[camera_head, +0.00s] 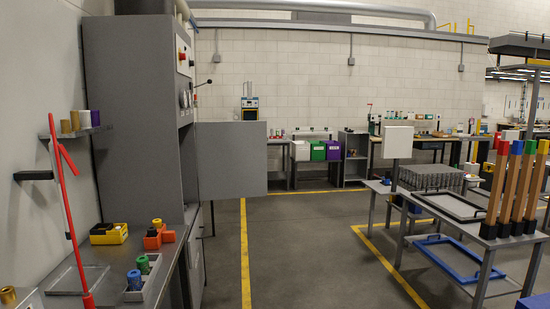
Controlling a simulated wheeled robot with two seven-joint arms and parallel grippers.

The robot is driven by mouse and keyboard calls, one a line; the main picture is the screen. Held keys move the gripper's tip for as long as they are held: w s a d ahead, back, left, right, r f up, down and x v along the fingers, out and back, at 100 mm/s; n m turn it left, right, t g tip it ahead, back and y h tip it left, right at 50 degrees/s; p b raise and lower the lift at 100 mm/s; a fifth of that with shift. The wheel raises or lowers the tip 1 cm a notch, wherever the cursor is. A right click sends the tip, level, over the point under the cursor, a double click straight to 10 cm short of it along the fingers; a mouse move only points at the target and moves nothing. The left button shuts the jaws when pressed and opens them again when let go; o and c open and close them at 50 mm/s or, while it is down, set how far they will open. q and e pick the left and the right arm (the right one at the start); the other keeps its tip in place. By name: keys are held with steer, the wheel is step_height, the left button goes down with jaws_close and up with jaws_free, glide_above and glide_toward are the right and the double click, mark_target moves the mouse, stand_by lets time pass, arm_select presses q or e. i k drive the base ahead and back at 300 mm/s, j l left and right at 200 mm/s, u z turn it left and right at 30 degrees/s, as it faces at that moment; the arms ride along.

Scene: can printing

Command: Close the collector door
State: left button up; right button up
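A tall grey machine cabinet (132,120) stands at the left, with red and yellow controls on its right-hand face. A flat grey door panel (232,160), which looks like the collector door, sticks out to the right from the cabinet's side at mid height. It stands open, its broad face toward me. The opening beside it is mostly hidden by the cabinet and the angle. Neither of my grippers shows in the head view.
A bench (172,262) with cups and small yellow and orange bins runs along the near left, beside a red pole (73,210). A rack table (465,212) with coloured-top posts stands at the right. The floor (300,250) between is clear, with yellow lines.

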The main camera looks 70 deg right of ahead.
mark_target(231, 156)
steer(key=l+z, duration=0.7)
steer(key=i+l+z, duration=0.15)
steer(key=l+z, duration=0.2)
steer(key=i+l+z, duration=0.5)
steer(key=i, duration=0.25)
steer(key=i+l+z, duration=0.3)
steer(key=i+z, duration=0.25)
steer(key=i, duration=0.25)
steer(key=i+z, duration=0.15)
steer(key=i, duration=0.65)
steer(key=i+j+z, duration=0.2)
steer(key=i, duration=0.65)
steer(key=i+z, duration=0.45)
steer(key=i, duration=1.05)
steer(key=i+l+u, duration=0.1)
steer(key=i+u, duration=0.25)
steer(key=u, duration=0.15)
steer(key=i+l+u, duration=0.2)
steer(key=u, duration=0.3)
steer(key=i+l+u, duration=0.55)
steer(key=u, duration=0.35)
steer(key=i+l+u, duration=0.1)
steer(key=u, duration=0.35)
steer(key=i+l+u, duration=0.15)
steer(key=u, duration=0.35)
steer(key=l+u, duration=0.25)
steer(key=u, duration=0.2)
steer(key=i+l, duration=0.05)
